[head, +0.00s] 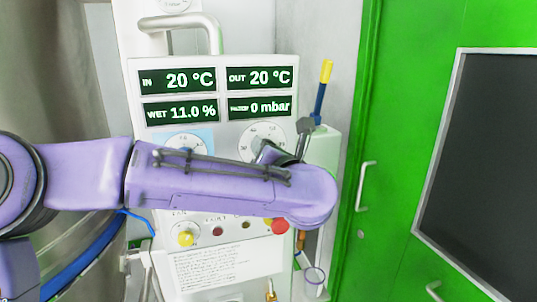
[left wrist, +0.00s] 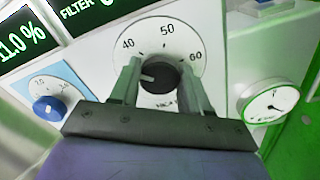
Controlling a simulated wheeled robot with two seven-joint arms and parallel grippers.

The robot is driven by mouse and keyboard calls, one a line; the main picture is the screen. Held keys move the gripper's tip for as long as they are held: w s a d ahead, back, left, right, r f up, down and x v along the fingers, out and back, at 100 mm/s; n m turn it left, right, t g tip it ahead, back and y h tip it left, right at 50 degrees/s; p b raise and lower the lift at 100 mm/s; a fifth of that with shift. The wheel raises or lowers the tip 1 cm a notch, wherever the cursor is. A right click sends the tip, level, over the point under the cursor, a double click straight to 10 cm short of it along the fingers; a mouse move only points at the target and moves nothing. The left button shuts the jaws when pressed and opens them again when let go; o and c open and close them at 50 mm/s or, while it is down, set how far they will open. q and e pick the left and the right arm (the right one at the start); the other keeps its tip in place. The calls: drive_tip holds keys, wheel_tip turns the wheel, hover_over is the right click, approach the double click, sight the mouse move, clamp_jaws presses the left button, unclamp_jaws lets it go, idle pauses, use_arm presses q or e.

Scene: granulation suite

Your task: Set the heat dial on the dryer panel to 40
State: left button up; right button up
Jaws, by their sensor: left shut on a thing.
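The heat dial (left wrist: 182,32) is a white round scale on the dryer panel. It carries the marks 40, 50 and 60. Its dark round knob (left wrist: 160,80) sits between the two fingers of my left gripper (left wrist: 159,88), which is shut on it. A pale pointer line on the knob points left in the left wrist view, somewhat below the 40 mark. In the head view the dial (head: 250,134) is partly covered by my left gripper (head: 268,152), and the lower scale is hidden by my arm. My right gripper is in neither view.
Displays (head: 190,80) above read 20 °C, 20 °C, 11.0 % and 0 mbar. A blue knob (left wrist: 48,107) sits left of the dial, and a round gauge (left wrist: 263,108) right. Below my arm are a yellow knob (head: 186,239) and a red button (head: 279,226). A green door (head: 400,130) stands right.

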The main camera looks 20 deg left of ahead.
use_arm(q)
drive_tip(key=shift+f+m, duration=0.1)
drive_tip(key=shift+m, duration=1.8)
drive_tip(key=o, duration=1.1)
drive_tip(key=shift+c, duration=0.2)
drive_tip(key=b+v, duration=0.3)
drive_tip(key=v, duration=0.7)
drive_tip(key=shift+b, duration=0.4)
drive_tip(key=shift+s+d, duration=0.1)
drive_tip(key=shift+s, duration=0.05)
